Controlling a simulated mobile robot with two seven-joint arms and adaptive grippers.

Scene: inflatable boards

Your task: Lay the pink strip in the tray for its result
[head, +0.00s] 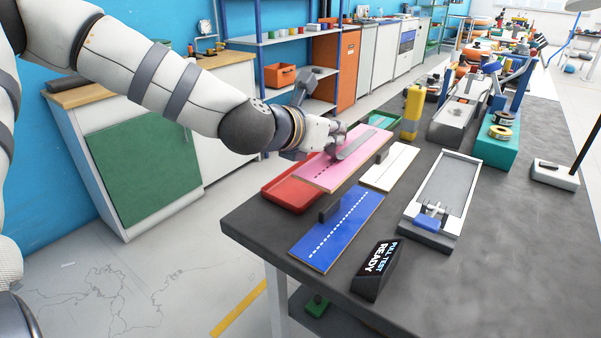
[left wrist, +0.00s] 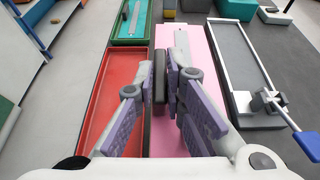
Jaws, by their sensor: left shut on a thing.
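The strip appears raised, overlapping the right side of the red tray (head: 277,194) in the head view. In the left wrist view that tray (left wrist: 94,133) looks empty, left of the strip. A green tray (left wrist: 111,33) beyond it holds a teal strip (left wrist: 138,22). My right gripper is not in view.
On the dark bench (head: 495,270) lie a white strip (head: 391,166) and a blue strip (head: 340,226). A metal test rig (head: 447,185) stands to the right, with a "PULL TEST READY" display (head: 376,270) in front. A yellow post (head: 412,110) stands behind.

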